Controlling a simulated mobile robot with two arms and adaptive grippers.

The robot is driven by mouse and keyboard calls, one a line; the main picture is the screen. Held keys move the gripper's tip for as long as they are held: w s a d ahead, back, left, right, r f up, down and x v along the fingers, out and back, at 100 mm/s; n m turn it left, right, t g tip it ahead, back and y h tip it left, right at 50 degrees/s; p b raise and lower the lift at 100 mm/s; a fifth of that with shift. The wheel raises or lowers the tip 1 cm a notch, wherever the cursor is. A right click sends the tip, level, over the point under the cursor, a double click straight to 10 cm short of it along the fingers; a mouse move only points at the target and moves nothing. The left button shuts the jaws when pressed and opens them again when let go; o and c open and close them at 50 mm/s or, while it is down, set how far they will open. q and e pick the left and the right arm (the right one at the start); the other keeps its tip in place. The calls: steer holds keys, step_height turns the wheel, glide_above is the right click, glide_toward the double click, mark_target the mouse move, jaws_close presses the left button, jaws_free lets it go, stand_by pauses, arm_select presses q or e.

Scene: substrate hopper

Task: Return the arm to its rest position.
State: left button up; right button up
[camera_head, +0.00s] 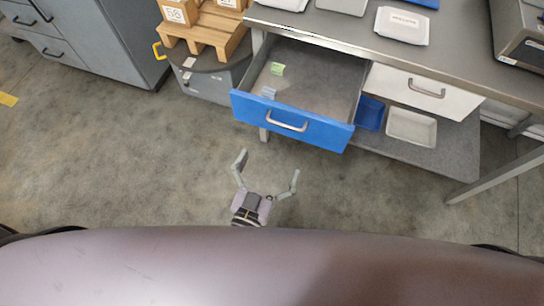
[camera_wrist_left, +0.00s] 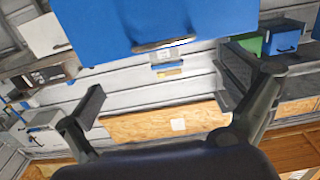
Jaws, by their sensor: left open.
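My left gripper (camera_head: 267,174) is open and empty in the head view. Its fingers are spread wide, in front of and below an open blue-fronted drawer (camera_head: 335,134), and apart from it. In the left wrist view the open fingers (camera_wrist_left: 165,100) show with nothing between them. The blue drawer front (camera_wrist_left: 110,25) fills the upper part of that view, with its handle (camera_wrist_left: 165,43) at its lower edge. The drawer holds a small green item (camera_head: 277,69) and a small pale blue item (camera_head: 268,92). My right gripper is not in view.
The workbench (camera_head: 335,25) carries white trays (camera_head: 402,25) and a grey machine (camera_head: 522,35). A closed white drawer (camera_head: 425,91) is right of the open one. A blue bin (camera_head: 369,113) and white bin (camera_head: 411,127) sit on the lower shelf. The floor (camera_head: 110,160) at left is clear.

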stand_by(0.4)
arm_select(q)
steer(key=s+a+f+g+y, duration=0.1)
steer(key=s+a+f+g, duration=0.15)
steer(key=f, duration=0.65)
steer(key=s+a+f+m+g+p, duration=0.1)
steer(key=s+a+f+g, duration=0.15)
steer(key=f, duration=0.65)
steer(key=s+a+f+g+y, duration=0.1)
steer(key=s+a+f+g, duration=0.15)
steer(key=f, duration=0.55)
steer(key=s+a+f+n+g+y, duration=0.1)
steer(key=s+a+f+g, duration=0.3)
steer(key=s+a+f, duration=0.3)
steer(key=s+a+f+n+g+y, duration=0.1)
steer(key=s+a+f+g+y, duration=0.1)
steer(key=s+a+f+g, duration=0.2)
steer(key=s+a+f+p, duration=0.1)
steer(key=s+a+f, duration=0.2)
steer(key=s+f, duration=0.2)
steer(key=shift+s+a+g+y, duration=0.15)
steer(key=shift+s+g+y, duration=0.2)
steer(key=shift+s, duration=1.55)
